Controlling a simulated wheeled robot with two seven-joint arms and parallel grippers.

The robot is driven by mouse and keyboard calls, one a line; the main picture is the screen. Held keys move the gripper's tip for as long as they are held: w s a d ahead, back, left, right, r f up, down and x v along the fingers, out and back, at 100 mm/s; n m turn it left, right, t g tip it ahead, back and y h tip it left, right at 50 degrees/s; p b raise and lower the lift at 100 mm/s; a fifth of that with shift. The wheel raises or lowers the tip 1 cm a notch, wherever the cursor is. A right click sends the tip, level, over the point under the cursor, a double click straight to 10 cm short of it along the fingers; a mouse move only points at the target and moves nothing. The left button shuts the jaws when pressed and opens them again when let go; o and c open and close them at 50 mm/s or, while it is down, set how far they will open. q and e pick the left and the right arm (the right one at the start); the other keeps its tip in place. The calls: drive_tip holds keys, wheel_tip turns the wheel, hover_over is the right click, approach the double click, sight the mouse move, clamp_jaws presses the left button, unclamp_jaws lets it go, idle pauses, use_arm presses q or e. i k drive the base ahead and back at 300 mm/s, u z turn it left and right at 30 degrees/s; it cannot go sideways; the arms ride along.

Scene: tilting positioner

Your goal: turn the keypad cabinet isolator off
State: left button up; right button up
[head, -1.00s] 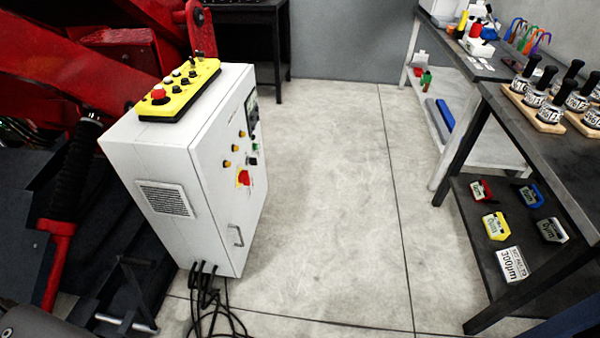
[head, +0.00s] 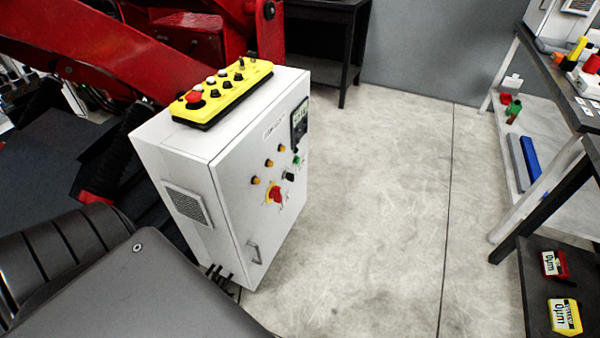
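The keypad cabinet (head: 228,190) is a white box standing left of centre in the head view. On its front door is the isolator (head: 275,194), a red rotary handle on a yellow plate. Its exact handle angle is too small to tell. Above and beside it are several orange lamps (head: 269,163), a black knob, a green button and a dark display (head: 299,124). A door handle (head: 254,252) sits lower down. A yellow pendant (head: 224,92) with a red button lies on top. Neither gripper is in view.
A red machine arm (head: 90,45) rises behind the cabinet on the left. A dark table (head: 325,40) stands at the back. Shelved benches (head: 540,195) line the right side. The concrete floor (head: 385,220) between cabinet and benches is clear. Part of my own arm fills the lower left.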

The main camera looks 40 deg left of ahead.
sight(275, 192)
drive_tip(key=i, duration=3.85)
drive_tip(key=u, duration=3.35)
